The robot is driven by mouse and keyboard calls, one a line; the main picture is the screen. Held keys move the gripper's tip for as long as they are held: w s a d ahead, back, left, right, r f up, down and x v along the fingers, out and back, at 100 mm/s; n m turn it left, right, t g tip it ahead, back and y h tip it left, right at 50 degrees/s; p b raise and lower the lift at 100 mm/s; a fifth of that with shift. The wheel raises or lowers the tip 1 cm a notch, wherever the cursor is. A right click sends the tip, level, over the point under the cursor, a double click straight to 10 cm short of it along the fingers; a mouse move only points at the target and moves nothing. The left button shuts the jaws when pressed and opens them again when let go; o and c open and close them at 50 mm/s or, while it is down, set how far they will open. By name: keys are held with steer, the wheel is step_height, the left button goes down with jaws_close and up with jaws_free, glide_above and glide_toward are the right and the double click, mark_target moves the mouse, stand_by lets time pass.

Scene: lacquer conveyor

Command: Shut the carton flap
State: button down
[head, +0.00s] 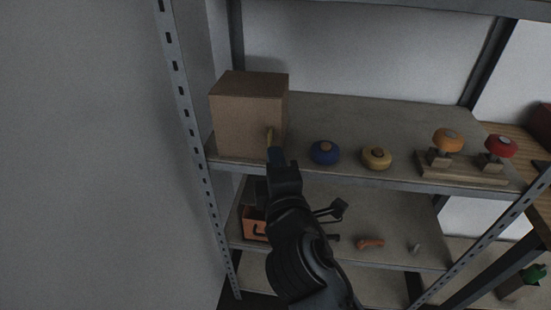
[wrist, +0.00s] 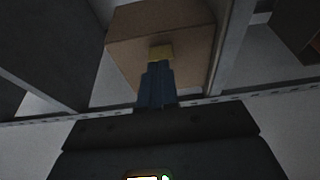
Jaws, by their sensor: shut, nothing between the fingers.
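A brown carton (head: 249,112) stands at the left end of the upper shelf board in the head view. Its top looks flat and level, with no flap seen standing up. My gripper (head: 270,136) is shut, and its yellowish fingertips are in front of the carton's front face, near the right edge. In the wrist view, the carton (wrist: 190,30) is straight ahead, and the shut fingertips (wrist: 160,52) overlap its face. I cannot tell whether they touch it. My arm hides part of the shelf below the carton.
The shelf board (head: 345,110) also holds a blue knob (head: 324,153), a yellow knob (head: 376,158), and orange (head: 447,139) and red (head: 500,146) knobs on stands. An orange bin (head: 252,224) sits on the shelf below. A metal upright (head: 186,120) stands left of the carton.

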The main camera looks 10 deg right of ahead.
steer(key=s+d+f+m+g+y, duration=0.1)
steer(key=s+d+f+m, duration=0.15)
steer(key=s, duration=0.65)
steer(key=s+d+f+m+g+b, duration=0.1)
steer(key=s+d+f+m, duration=0.2)
steer(key=s, duration=0.6)
steer(key=s+d+f+m+y, duration=0.1)
steer(key=s+d+f, duration=0.25)
steer(key=s, duration=0.55)
steer(key=s+d+r+m, duration=0.2)
steer(key=s+m, duration=0.3)
steer(key=s, duration=0.3)
steer(key=s+d+r+m+g+h, duration=0.1)
steer(key=s+d+m, duration=0.1)
steer(key=s+m, duration=0.4)
steer(key=shift+v, duration=1.05)
steer(key=shift+a+r, duration=0.1)
